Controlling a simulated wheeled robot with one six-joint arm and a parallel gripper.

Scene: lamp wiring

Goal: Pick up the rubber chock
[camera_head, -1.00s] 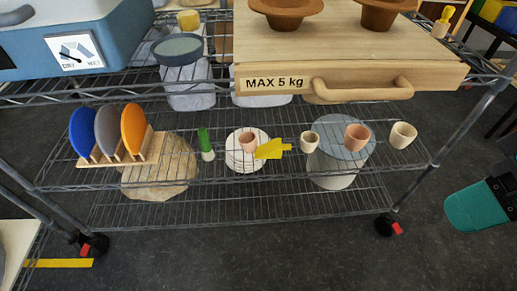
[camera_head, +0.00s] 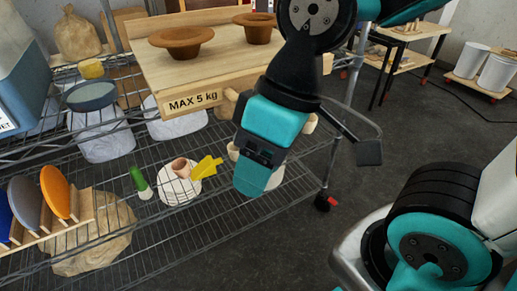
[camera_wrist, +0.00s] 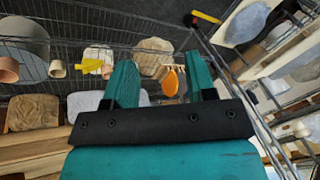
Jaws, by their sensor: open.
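I cannot pick out a rubber chock for certain in either view. A yellow wedge-like piece (camera_head: 207,168) with a narrow end lies by the small white plates (camera_head: 181,191) on the middle wire shelf. It also shows in the wrist view (camera_wrist: 91,65). My gripper (camera_head: 256,180) hangs in front of the shelf, right of the yellow piece, and hides part of the cups behind it. In the wrist view my gripper (camera_wrist: 160,62) has its two teal fingers apart, with nothing held between them.
A pinkish cup (camera_head: 181,167), a green-and-white bottle (camera_head: 140,184) and a plate rack (camera_head: 75,222) stand along the shelf. A wooden board (camera_head: 192,104) marked "MAX 5 kg" overhangs above, bearing brown bowls (camera_head: 181,41). Dark floor (camera_head: 400,120) is open at the right.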

